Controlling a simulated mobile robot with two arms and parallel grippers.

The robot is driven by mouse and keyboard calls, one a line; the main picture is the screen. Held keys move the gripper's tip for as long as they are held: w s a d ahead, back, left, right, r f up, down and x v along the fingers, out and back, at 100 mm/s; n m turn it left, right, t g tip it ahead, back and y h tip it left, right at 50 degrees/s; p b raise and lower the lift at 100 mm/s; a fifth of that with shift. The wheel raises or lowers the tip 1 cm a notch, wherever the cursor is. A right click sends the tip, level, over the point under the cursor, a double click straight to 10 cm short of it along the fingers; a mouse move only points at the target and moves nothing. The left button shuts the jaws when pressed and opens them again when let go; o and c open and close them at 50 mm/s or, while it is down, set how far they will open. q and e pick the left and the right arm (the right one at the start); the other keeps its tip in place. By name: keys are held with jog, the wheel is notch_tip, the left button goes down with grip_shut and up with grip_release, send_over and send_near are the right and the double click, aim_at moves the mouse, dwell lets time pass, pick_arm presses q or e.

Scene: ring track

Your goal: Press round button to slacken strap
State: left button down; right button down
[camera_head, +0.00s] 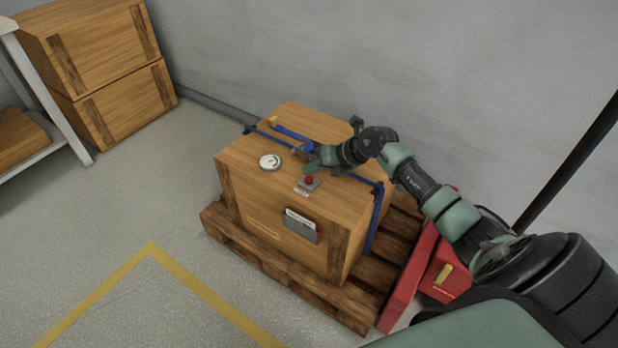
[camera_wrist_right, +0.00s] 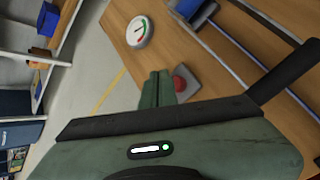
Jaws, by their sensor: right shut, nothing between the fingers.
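A wooden crate (camera_head: 255,165) stands on a wooden pallet (camera_head: 265,262). A red round button (camera_head: 309,180) on a small grey plate sits on the crate's top; it also shows in the right wrist view (camera_wrist_right: 180,84). A blue strap (camera_head: 355,177) runs across the top and down the right side, with a blue buckle (camera_head: 306,147). A round white gauge (camera_head: 270,162) is left of the button. My right gripper (camera_head: 313,166) is shut and empty, its fingertips just beside the button; whether they touch it I cannot tell. My left gripper is not in view.
A red pallet-jack-like object (camera_head: 437,272) stands right of the pallet. Stacked wooden crates (camera_head: 95,55) and a white shelf (camera_head: 45,95) are at the left. A grey wall is behind. The floor at front left is clear, with a yellow line (camera_head: 205,292).

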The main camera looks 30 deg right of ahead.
jog(key=shift+f, duration=0.2)
dwell(0.5)
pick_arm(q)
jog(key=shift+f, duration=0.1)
pick_arm(e)
jog(key=shift+f, duration=0.25)
pick_arm(q)
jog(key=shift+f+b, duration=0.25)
jog(key=shift+b, duration=0.1)
pick_arm(e)
jog(key=shift+f, duration=0.55)
dwell(0.4)
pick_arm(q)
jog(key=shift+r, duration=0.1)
pick_arm(e)
jog(key=shift+r+p, duration=0.35)
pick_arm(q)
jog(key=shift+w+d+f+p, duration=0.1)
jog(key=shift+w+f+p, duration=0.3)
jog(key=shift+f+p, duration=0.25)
pick_arm(e)
jog(key=shift+r, duration=0.6)
